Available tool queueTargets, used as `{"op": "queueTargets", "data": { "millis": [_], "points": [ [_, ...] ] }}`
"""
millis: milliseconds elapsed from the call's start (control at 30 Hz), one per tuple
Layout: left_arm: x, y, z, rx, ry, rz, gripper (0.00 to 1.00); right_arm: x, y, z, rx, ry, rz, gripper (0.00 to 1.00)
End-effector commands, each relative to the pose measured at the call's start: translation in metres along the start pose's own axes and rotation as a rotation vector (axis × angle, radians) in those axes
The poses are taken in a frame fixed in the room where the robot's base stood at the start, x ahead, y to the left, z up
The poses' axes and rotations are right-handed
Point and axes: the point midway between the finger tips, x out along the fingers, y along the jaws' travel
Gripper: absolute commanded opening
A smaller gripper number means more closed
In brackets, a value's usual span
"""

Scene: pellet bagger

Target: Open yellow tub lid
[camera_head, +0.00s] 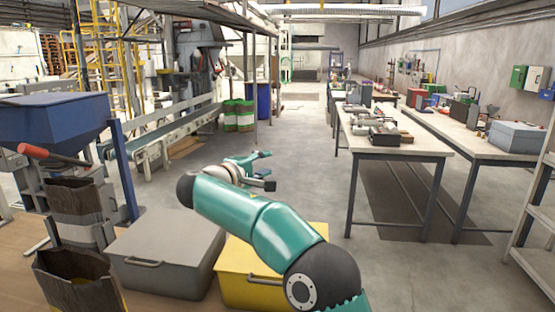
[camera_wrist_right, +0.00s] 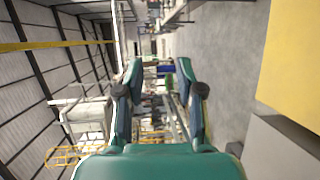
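The yellow tub (camera_head: 240,290) stands at the bottom middle of the head view, with a flat yellow top that looks closed. A dark bar handle (camera_head: 264,279) shows on its near side, and my right arm hides its right part. In the right wrist view, a yellow surface (camera_wrist_right: 295,65) at the right edge appears to be the same tub. My right gripper (camera_head: 264,170) is beyond and above the tub, apart from it. In the right wrist view (camera_wrist_right: 160,72) its two fingers are spread with nothing between them. My left gripper is not in view.
A grey lidded tub (camera_head: 165,245) stands directly left of the yellow one. Dark open sacks (camera_head: 75,205) and a blue hopper (camera_head: 55,115) are at the left. A workbench (camera_head: 400,145) stands at the right. The floor (camera_head: 320,205) between is clear.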

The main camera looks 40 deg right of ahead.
Motion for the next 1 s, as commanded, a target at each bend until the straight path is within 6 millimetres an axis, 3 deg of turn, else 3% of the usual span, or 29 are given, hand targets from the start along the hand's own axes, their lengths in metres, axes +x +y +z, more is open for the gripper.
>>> {"op": "queueTargets", "data": {
  "millis": [100, 233, 633, 867, 967, 1000],
  "points": [
    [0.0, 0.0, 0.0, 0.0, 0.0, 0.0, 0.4, -0.023, 0.0, -0.001, 0.0, 0.004, 0.001, 0.37],
    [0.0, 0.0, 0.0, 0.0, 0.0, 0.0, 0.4, -0.039, -0.001, -0.001, 0.0, 0.002, 0.0, 0.37],
    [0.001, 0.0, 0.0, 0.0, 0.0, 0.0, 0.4, -0.048, -0.001, 0.0, 0.001, -0.001, 0.0, 0.37],
    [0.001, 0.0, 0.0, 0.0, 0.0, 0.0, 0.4, -0.047, -0.001, 0.0, -0.002, 0.0, 0.0, 0.0],
    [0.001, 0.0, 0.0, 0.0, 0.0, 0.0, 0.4, -0.047, -0.001, 0.004, -0.035, -0.021, -0.003, 0.0],
    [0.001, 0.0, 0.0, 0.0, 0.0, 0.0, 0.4, -0.049, -0.01, 0.008, -0.083, -0.04, -0.015, 0.0]
  ]
}}
